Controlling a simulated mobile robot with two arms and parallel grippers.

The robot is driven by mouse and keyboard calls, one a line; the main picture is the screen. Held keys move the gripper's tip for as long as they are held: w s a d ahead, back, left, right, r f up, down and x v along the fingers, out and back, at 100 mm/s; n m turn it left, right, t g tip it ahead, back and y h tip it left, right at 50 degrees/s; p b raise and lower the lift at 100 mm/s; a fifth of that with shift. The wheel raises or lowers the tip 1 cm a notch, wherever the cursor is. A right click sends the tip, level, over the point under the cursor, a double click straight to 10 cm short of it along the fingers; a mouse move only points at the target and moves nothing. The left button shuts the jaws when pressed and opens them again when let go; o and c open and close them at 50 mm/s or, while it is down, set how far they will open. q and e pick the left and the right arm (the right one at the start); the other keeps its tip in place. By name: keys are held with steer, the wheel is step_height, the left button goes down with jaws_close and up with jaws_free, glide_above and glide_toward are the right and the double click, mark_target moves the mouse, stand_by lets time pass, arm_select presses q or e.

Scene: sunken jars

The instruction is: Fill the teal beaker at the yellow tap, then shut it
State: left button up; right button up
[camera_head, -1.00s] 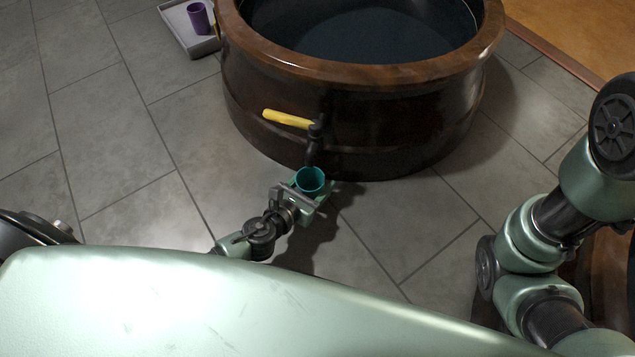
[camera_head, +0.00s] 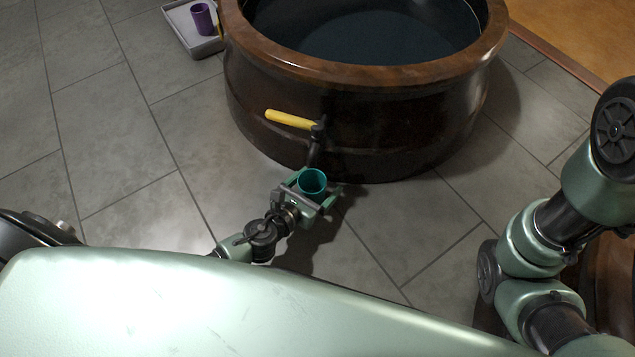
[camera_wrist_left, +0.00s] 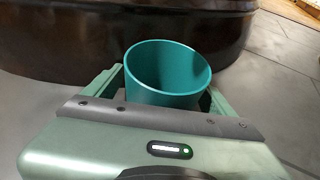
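The teal beaker (camera_head: 313,182) is upright between the fingers of my left gripper (camera_head: 318,196), which is shut on it. In the left wrist view the beaker (camera_wrist_left: 168,75) shows its inner wall; I cannot tell whether there is water in it. The yellow tap handle (camera_head: 290,119) points left from the dark tap (camera_head: 317,140) on the side of a large brown jar (camera_head: 260,85). The beaker is just below the tap's spout in the head view. No stream is visible. My right gripper is out of view.
Dark water (camera_head: 370,35) fills the large jar. A grey tray (camera_head: 183,27) with a purple cup (camera_head: 201,18) lies on the floor at the upper left. Grey tiled floor (camera_head: 120,130) to the left is clear. My right arm occupies the right side.

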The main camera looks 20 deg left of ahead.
arm_select(q)
steer(key=shift+p+v, duration=0.4)
steer(key=shift+v, duration=3.55)
